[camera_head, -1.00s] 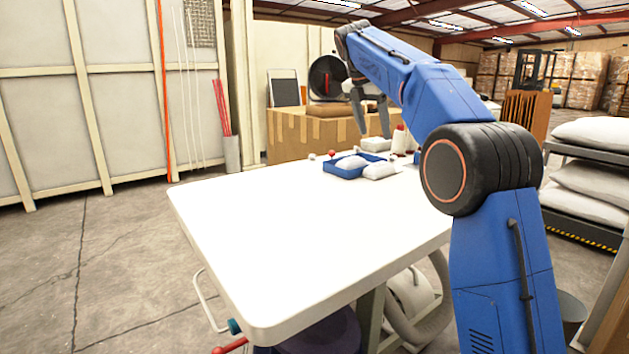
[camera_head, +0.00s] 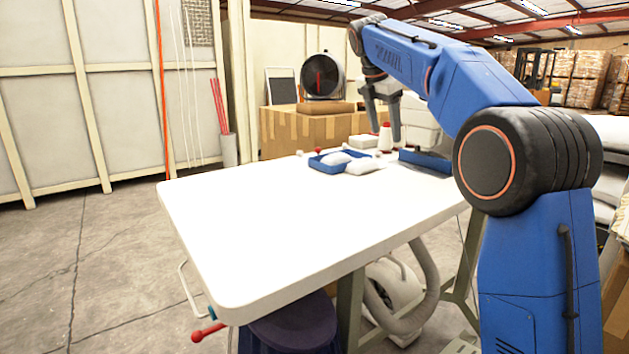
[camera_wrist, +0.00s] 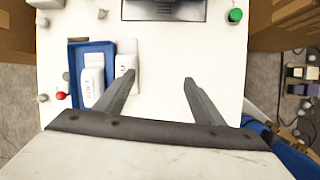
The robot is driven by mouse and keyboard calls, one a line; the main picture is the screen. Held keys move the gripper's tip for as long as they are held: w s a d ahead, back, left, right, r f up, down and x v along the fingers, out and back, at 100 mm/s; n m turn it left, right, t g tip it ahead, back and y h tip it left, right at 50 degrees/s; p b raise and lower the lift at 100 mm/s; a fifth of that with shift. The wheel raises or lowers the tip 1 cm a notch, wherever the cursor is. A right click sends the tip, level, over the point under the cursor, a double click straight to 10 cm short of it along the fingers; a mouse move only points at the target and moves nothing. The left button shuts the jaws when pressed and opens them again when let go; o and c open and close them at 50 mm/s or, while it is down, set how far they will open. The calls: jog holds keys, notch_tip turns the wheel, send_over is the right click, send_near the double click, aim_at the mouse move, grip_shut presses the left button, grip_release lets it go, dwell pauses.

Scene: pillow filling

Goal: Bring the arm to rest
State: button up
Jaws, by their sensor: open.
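My blue arm reaches over the white table (camera_head: 270,220) from the right. My gripper (camera_head: 383,130) hangs fingers down above the table's far part, in front of a white machine. In the wrist view my gripper (camera_wrist: 158,82) shows two grey fingers spread apart with nothing between them but white tabletop (camera_wrist: 170,95). A blue tray (camera_head: 327,167) with small white pillows (camera_head: 364,167) lies left of the gripper. The tray (camera_wrist: 82,58) also shows at the left of the wrist view, one pillow (camera_wrist: 124,78) partly behind the left finger.
A second blue tray (camera_head: 436,163) lies at the table's right side. A white spool with a red top (camera_head: 385,138) stands near the gripper. A cardboard box (camera_head: 310,133) with a fan (camera_head: 323,76) is behind the table. The table's near part is clear.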

jog(key=s+d+f+m+y, duration=0.1)
jog(key=s+d+f+m, duration=0.25)
jog(key=s, duration=0.45)
jog(key=s+d+f+m, duration=0.2)
jog(key=s+m, duration=0.2)
jog(key=s, duration=0.5)
jog(key=s+d+f+m+y, duration=0.1)
jog(key=s+d+f+m, duration=0.2)
jog(key=s, duration=0.5)
jog(key=s+f+m+t+y, duration=0.1)
jog(key=s+f+m, duration=1.2)
jog(key=s+f, duration=1)
jog(key=shift+s+d+t, duration=0.25)
jog(key=shift+s+t, duration=0.15)
jog(key=shift+s, duration=0.3)
